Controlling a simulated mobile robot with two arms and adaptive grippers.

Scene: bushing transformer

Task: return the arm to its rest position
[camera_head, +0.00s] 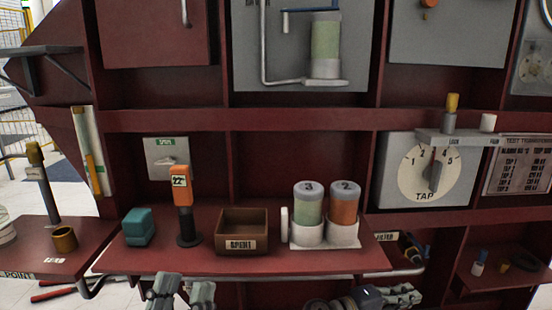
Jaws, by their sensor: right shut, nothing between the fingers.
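My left gripper (182,291) is at the bottom edge, in front of and below the shelf front. Two grey parts of it show side by side, the rest is cut off, and nothing is seen held in it. My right gripper (402,296) is at the bottom right of centre, lying sideways below the shelf. It is shut and empty. Both grippers are apart from the objects on the shelf.
The red shelf (275,264) holds a teal box (139,227), an orange-topped tool (182,195), a brown bin (242,218) and two canisters (327,215). A TAP dial (421,176) is at right.

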